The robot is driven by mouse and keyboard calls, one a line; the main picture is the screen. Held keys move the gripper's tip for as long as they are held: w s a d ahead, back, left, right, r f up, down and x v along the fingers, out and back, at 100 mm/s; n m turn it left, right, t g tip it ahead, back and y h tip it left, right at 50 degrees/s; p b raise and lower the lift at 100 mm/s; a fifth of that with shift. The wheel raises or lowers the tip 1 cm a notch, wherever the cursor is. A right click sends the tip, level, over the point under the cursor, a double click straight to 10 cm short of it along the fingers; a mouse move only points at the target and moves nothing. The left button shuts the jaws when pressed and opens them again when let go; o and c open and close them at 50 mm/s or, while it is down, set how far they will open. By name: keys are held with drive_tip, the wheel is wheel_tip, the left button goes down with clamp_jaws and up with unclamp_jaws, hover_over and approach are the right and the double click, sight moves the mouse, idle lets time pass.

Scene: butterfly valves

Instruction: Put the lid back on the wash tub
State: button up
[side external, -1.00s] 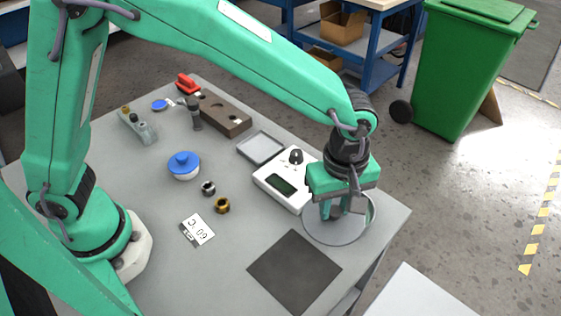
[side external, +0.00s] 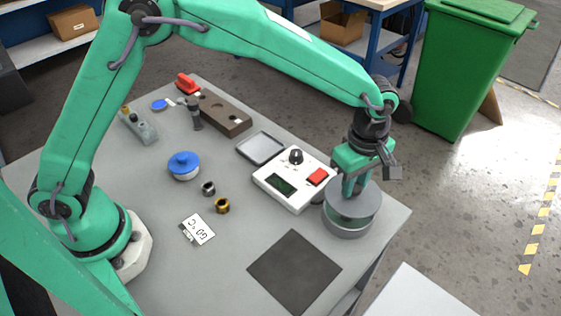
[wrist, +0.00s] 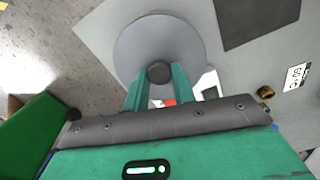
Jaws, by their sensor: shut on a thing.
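The wash tub (side external: 347,231) is a round grey vessel near the right edge of the table. Its lid (side external: 366,200), a flat grey disc, is level over the tub, with a greenish band visible between the lid and the tub's lower part. I cannot tell whether the lid touches the tub. My gripper (side external: 350,190) is shut on the lid's knob from above. In the wrist view the lid (wrist: 158,35) is a wide disc with a dark round knob (wrist: 158,72) between my fingertips, and it hides the tub.
A white control box (side external: 285,196) with a red button stands close to the left of the tub. A dark square mat (side external: 294,270) lies in front. A grey tray (side external: 260,148), a blue-lidded pot (side external: 184,166) and small rings (side external: 222,205) are farther left.

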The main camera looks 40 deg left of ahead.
drive_tip(key=shift+f, duration=1.95)
drive_tip(key=shift+f, duration=0.15)
idle(1.0)
drive_tip(key=o, duration=1.6)
drive_tip(key=shift+c, duration=0.2)
drive_tip(key=shift+r, duration=2.5)
